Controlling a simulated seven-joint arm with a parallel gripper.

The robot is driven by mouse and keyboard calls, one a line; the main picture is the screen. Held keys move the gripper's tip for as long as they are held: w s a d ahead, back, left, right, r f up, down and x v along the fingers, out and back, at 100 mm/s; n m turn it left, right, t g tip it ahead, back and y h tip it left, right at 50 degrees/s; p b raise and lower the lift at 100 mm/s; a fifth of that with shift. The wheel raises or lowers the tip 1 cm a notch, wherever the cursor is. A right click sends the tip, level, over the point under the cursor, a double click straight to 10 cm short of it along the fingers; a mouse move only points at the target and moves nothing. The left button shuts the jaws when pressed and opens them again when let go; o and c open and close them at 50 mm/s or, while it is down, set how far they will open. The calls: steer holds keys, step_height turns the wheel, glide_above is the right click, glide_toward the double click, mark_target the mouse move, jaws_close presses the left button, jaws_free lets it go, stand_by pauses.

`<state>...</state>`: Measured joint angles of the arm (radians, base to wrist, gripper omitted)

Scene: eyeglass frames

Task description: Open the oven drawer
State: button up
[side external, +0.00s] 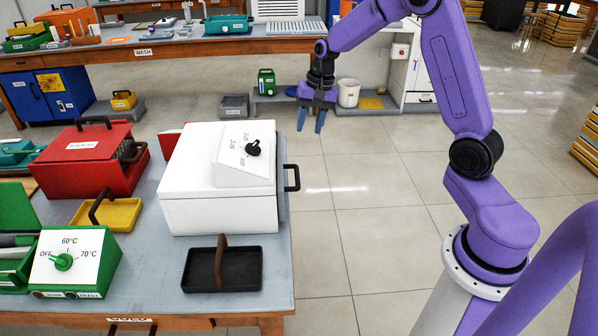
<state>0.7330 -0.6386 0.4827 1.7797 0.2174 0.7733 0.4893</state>
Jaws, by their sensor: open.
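A white box-shaped unit (215,205) with a slanted dial panel on top, the likeliest oven, stands at the right part of the near table. A black handle (292,178) sticks out from its right side. The drawer front on that side is seen nearly edge-on, and it looks closed, though I cannot be sure. My gripper (311,120) hangs over the floor, beyond and above the handle in the picture, pointing down with blue fingertips apart. It is open and empty, and touches nothing.
A black tray (225,284) with a brown handle lies in front of the white unit. A red box (88,165), a yellow tray (118,215) and a green dial box (75,262) stand to its left. The floor (350,210) right of the table is clear.

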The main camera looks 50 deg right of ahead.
mark_target(298, 176)
steer(key=shift+m, duration=0.3)
steer(key=w+f, duration=0.1)
steer(key=f, duration=0.4)
steer(key=w+f, duration=0.1)
steer(key=f, duration=0.5)
steer(key=w+a+f, duration=0.1)
steer(key=f, duration=0.5)
steer(key=shift+f, duration=0.25)
jaws_close()
